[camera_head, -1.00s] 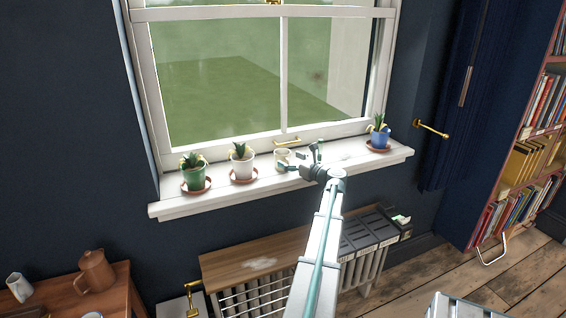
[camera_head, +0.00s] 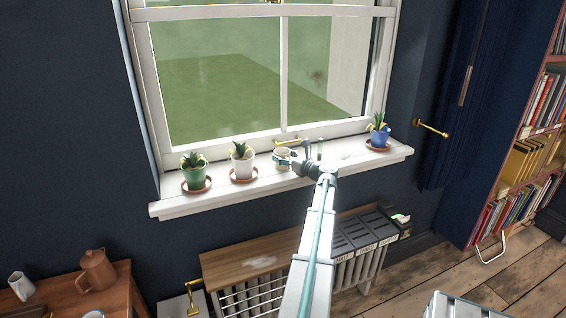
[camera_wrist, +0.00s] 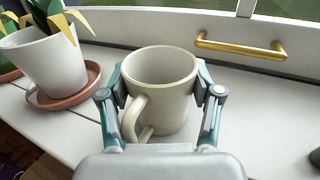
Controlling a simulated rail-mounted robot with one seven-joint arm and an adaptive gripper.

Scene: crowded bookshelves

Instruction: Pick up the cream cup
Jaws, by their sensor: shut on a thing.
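The cream cup (camera_wrist: 165,95) stands upright on the white windowsill, with its handle towards my gripper in the wrist view. It shows small in the head view (camera_head: 281,155), partly hidden by my gripper. My gripper (camera_wrist: 160,100) is shut on the cup, one finger against its left side and one against its right. In the head view my gripper (camera_head: 293,158) reaches in from the right. The inside of the cup looks empty. I cannot tell whether its base has left the sill.
A white pot (camera_head: 242,160) with a plant on a terracotta saucer stands left of the cup. A green pot (camera_head: 194,173) is farther left, a blue pot (camera_head: 379,137) at the sill's right end. A brass handle (camera_wrist: 240,47) is on the window frame behind the cup.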

